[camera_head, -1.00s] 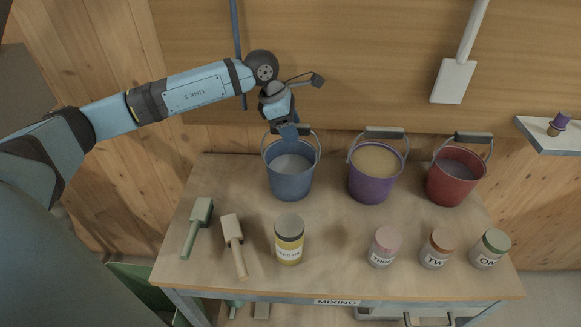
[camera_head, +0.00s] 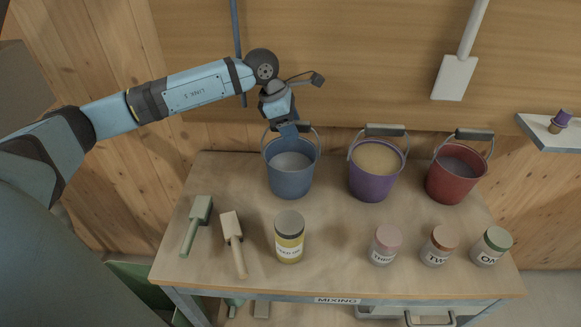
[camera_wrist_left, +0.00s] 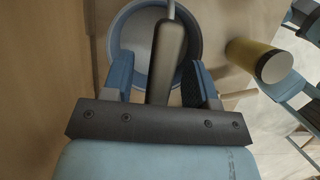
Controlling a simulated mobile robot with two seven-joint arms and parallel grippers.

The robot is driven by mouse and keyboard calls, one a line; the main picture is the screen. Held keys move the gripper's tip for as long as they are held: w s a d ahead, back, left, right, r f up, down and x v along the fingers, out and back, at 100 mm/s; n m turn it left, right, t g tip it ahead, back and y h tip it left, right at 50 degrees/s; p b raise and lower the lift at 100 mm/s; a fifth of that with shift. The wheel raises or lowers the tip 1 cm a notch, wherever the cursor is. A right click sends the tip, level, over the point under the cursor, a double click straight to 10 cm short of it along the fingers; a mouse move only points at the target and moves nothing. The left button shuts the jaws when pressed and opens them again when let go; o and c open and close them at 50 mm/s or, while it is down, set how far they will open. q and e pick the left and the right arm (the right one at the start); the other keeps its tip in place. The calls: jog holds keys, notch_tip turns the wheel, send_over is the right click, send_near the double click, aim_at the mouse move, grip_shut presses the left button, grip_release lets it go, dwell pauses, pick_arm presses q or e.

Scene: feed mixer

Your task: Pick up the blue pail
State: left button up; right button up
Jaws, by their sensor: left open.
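The blue pail (camera_head: 289,178) stands upright at the back left of the table, with pale contents inside and its dark handle grip raised. The pail's round rim (camera_wrist_left: 118,40) shows beneath. My right gripper is not in view.
A purple pail (camera_head: 372,187) and a red pail (camera_head: 449,186) stand to the right. The wooden wall (camera_head: 350,60) is close behind.

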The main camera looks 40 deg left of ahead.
pick_arm(q)
grip_shut()
dwell(1.3)
jog(key=shift+r, duration=0.1)
